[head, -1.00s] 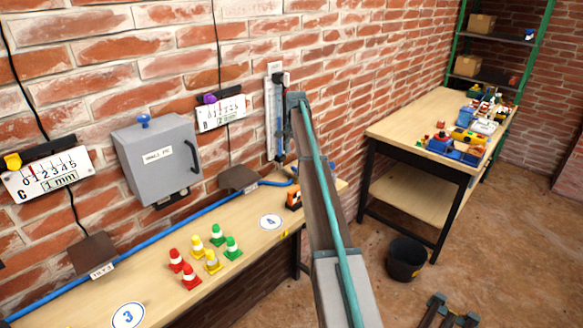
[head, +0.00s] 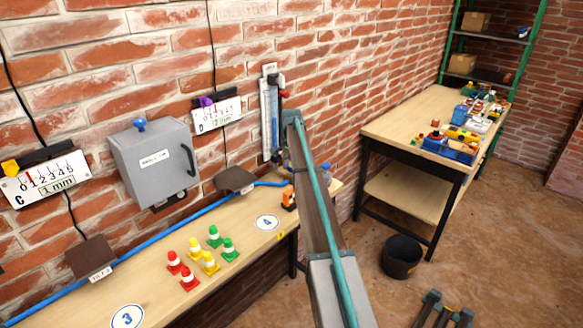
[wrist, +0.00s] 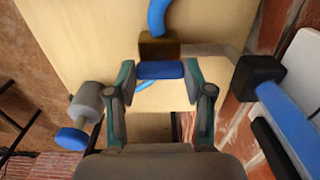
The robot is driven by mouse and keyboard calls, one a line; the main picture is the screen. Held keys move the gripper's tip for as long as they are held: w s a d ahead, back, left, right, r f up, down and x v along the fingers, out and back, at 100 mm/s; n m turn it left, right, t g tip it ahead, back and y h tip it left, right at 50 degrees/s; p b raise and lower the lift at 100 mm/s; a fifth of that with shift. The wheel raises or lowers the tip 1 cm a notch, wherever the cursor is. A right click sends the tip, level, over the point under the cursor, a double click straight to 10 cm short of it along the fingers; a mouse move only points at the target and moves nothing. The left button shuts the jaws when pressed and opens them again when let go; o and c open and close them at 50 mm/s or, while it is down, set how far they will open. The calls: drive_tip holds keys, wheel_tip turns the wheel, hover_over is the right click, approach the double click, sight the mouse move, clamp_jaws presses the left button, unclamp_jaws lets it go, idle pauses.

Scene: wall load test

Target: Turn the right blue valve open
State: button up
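In the wrist view a blue bar-shaped valve handle (wrist: 160,70) sits on a brown-brass valve body (wrist: 159,46), with a blue hose above it. My gripper (wrist: 159,84) has its two fingers wide apart, with the handle between the fingertips. The handle's ends look very near both tips; I cannot tell whether they touch. In the head view my arm hides the gripper and most of this area; a small blue part (head: 326,172) shows just right of the arm, at the bench's far end. I cannot tell whether it is the valve.
In the wrist view a grey cylinder with a round blue knob (wrist: 72,140) is at left and a blue-tubed gauge (wrist: 290,115) at right. In the head view small cones (head: 208,262) stand on the wall bench (head: 95,297). A black bucket (head: 402,258) is on the floor.

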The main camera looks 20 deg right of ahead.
drive_tip(key=c, duration=0.5)
drive_tip(key=shift+n, duration=0.5)
drive_tip(key=n, duration=0.2)
drive_tip(key=shift+n+b, duration=0.4)
drive_tip(key=n, duration=0.3)
drive_tip(key=shift+n, duration=0.4)
drive_tip(key=n+b, duration=0.1)
drive_tip(key=n, duration=0.9)
drive_tip(key=shift+n, duration=0.3)
